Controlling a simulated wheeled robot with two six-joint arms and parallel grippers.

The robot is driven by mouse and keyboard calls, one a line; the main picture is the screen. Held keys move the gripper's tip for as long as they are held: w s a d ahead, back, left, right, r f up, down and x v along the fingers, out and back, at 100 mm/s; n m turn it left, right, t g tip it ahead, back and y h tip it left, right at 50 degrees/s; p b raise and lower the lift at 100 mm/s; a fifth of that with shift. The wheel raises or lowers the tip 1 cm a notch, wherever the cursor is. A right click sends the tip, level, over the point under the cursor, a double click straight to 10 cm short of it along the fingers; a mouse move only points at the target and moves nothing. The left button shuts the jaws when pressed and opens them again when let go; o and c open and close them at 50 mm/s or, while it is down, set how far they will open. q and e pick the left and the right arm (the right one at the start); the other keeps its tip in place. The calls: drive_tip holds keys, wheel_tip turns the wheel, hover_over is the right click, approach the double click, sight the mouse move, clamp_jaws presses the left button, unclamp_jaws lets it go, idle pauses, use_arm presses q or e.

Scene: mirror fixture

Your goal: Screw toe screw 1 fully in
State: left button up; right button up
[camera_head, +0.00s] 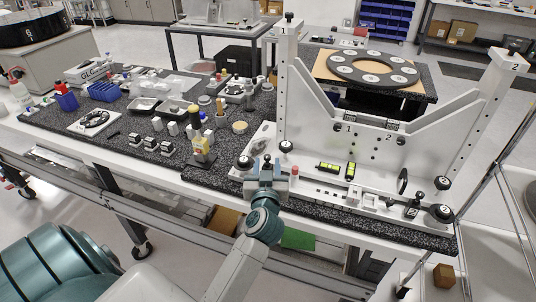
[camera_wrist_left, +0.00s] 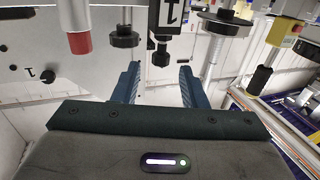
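The toe block marked 1 (camera_wrist_left: 170,14) is black, and in the left wrist view it shows at the top centre. Toe screw 1 (camera_wrist_left: 161,54) is the small black knob and stem beside it. My left gripper (camera_wrist_left: 158,70) is open, with the screw's end in line with the gap between its two dark fingertips. The fingers do not visibly touch the screw. In the head view the left gripper (camera_head: 266,177) is at the left end of the white mirror fixture (camera_head: 340,130), with a black knob (camera_head: 267,158) just behind it. My right gripper is not in view.
A red-topped post (camera_head: 294,171) stands close to the right of the left gripper. A black disc knob (camera_head: 245,162) is close on its left. A yellow-handled tool (camera_head: 201,145) stands farther left. Two yellow levels (camera_head: 350,171) lie on the fixture base.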

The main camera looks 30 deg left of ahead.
sight(267, 158)
use_arm(q)
drive_tip(key=x, duration=0.3)
drive_tip(key=shift+w+a, duration=0.25)
drive_tip(key=shift+w, duration=0.1)
drive_tip(key=shift+w+a, duration=0.15)
drive_tip(key=shift+w, duration=0.1)
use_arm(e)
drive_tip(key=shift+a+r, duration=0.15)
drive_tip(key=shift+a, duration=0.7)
use_arm(q)
clamp_jaws()
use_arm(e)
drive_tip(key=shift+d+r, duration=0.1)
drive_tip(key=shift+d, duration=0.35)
